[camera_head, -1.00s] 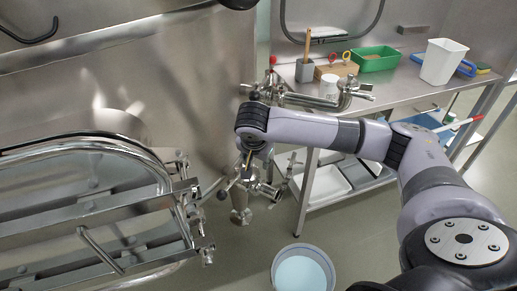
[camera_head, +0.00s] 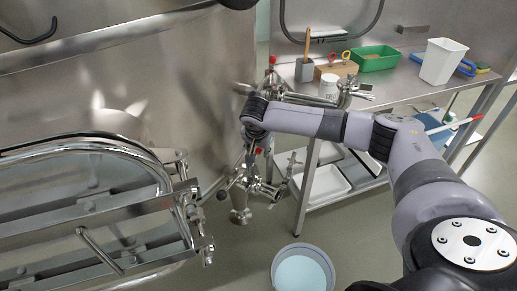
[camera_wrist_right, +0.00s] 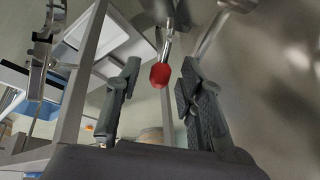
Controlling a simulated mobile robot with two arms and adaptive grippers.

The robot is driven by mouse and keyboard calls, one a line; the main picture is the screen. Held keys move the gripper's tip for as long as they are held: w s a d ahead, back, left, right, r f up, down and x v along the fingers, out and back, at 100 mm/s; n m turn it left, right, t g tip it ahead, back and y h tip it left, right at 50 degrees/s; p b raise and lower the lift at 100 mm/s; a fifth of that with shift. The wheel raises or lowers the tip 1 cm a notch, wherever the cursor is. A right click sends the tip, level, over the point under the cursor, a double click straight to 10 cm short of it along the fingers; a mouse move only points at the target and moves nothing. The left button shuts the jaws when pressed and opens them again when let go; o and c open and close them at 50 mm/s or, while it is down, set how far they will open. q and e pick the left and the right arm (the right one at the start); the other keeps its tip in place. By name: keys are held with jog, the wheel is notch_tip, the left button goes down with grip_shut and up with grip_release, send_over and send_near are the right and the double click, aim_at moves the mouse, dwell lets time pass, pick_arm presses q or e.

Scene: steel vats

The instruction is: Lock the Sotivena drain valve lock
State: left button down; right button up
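The drain valve assembly (camera_head: 262,187), steel pipework with handles, sits low at the vat's right edge in the head view. A small red tip (camera_head: 258,150) shows just above it, below my right wrist. In the right wrist view a red-tipped steel lever (camera_wrist_right: 160,75) lies in line with the gap between the fingers of my right gripper (camera_wrist_right: 160,68). The fingers are apart; neither visibly touches the red tip. In the head view my wrist hides most of the gripper. I cannot tell which part is the lock. My left gripper is not in view.
Another red-tipped fitting (camera_head: 272,60) is higher on the vat (camera_head: 190,85). A steel table (camera_head: 400,90) at right holds a green tray (camera_head: 376,59) and a white container (camera_head: 442,62). A bucket (camera_head: 303,270) stands on the floor below. The oval hatch frame (camera_head: 90,150) is at left.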

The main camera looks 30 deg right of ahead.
jog(key=shift+c, duration=0.4)
grip_shut()
